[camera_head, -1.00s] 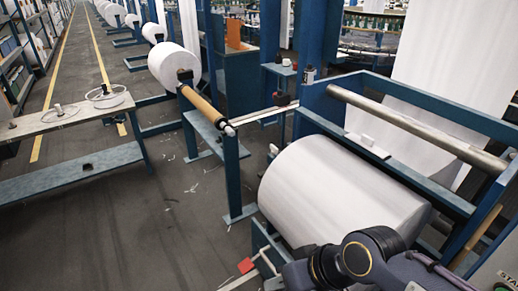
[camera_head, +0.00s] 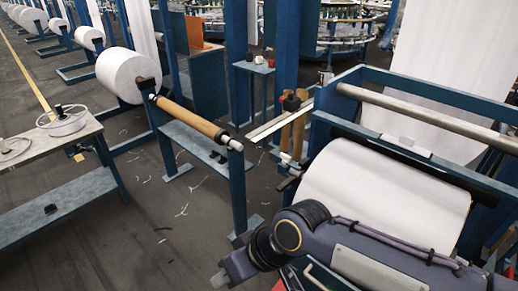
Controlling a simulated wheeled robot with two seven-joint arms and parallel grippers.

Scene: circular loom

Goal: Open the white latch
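A small white piece (camera_head: 287,158), which may be the white latch, sits at the left end of the big white roll's blue frame. It is too small to tell whether it is open or closed. My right gripper (camera_head: 222,274) is at the lower middle of the head view, at the end of my dark arm coming in from the right. It is below and left of the white piece, apart from it. Its fingers are too small and dark to tell how far apart they are. My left gripper is not in view.
The big white roll (camera_head: 390,192) lies in a blue frame (camera_head: 400,150) just beyond my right arm. A brown tube (camera_head: 190,118) rests on a blue stand at left. A table (camera_head: 82,130) with white reels stands at far left. Grey floor (camera_head: 140,240) between is clear except for scraps.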

